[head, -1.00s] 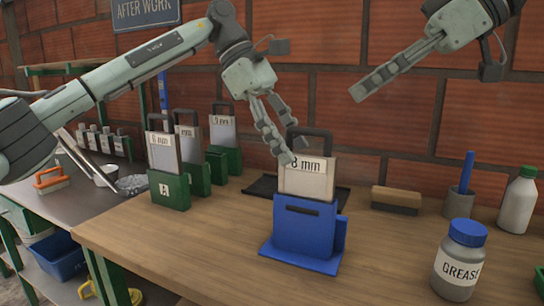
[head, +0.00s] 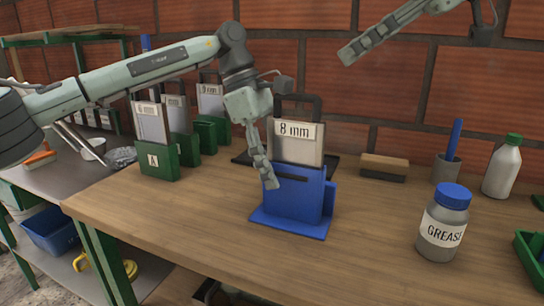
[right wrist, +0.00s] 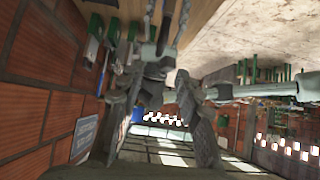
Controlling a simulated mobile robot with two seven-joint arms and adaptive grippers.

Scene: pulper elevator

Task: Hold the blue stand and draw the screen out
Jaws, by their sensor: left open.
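The blue stand (head: 293,203) is upright on the wooden bench. The screen, labelled 8 mm (head: 299,151), sits upright in it with its dark handle (head: 299,100) on top. My left gripper (head: 269,182) is open and points down at the stand's upper left edge, overlapping it in the head view; whether it touches is unclear. My right gripper (head: 348,54) is high above the bench, right of the screen and apart from it. In the right wrist view its two fingers (right wrist: 160,112) stand apart with nothing between them.
Green stands with screens (head: 157,158) stand at the left. A dark tray (head: 243,159) lies behind the blue stand. A brush (head: 384,168), a cup (head: 446,168), a white bottle (head: 502,170) and a grease jar (head: 442,225) are at the right. The bench front (head: 180,215) is clear.

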